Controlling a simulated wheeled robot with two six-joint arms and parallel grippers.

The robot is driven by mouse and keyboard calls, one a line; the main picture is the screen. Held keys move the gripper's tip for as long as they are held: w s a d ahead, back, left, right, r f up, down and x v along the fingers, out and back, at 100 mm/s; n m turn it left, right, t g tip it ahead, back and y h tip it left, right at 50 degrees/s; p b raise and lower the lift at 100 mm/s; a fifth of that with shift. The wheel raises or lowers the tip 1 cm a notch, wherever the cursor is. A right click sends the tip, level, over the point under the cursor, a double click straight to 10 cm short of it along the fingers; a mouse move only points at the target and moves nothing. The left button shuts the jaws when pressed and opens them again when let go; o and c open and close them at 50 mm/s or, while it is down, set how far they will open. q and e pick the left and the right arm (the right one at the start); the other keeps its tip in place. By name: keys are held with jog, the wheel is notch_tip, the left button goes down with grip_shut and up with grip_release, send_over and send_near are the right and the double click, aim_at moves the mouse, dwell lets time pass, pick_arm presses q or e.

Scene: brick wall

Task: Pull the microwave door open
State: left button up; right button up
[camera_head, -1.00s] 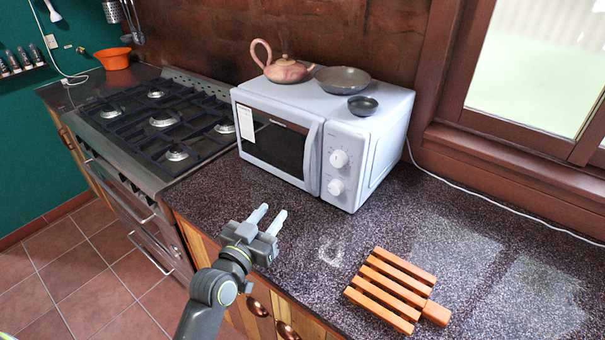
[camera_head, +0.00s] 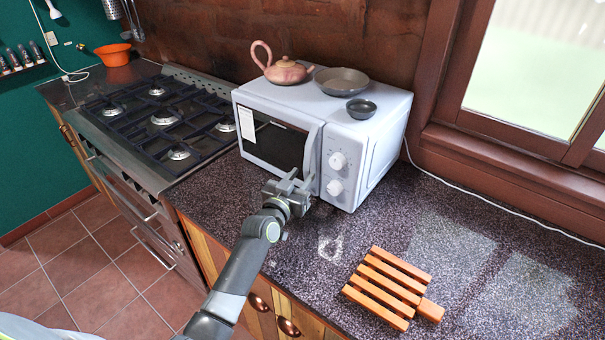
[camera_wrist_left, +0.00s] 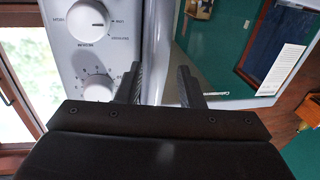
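The white microwave (camera_head: 374,155) stands on the dark counter with its door (camera_head: 276,139) shut. Its pale vertical handle (camera_head: 311,148) runs along the door's right edge, beside the knob panel. My left gripper (camera_head: 298,178) is at the lower part of the handle. In the left wrist view, the gripper's two fingers (camera_wrist_left: 160,82) are apart, one on each side of the handle (camera_wrist_left: 159,50); no firm grip is visible. The gripper hides the handle's lower end in the head view. My right gripper is not in view.
A pink teapot (camera_head: 285,71), a grey pan (camera_head: 342,81) and a small dark bowl (camera_head: 361,108) sit on the microwave. A gas stove (camera_head: 150,125) is to the left. An orange slatted board (camera_head: 391,287) lies on the counter at front right.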

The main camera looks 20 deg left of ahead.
pick_arm(q)
jog(key=shift+w, duration=0.65)
jog(key=shift+d, duration=0.1)
grip_shut()
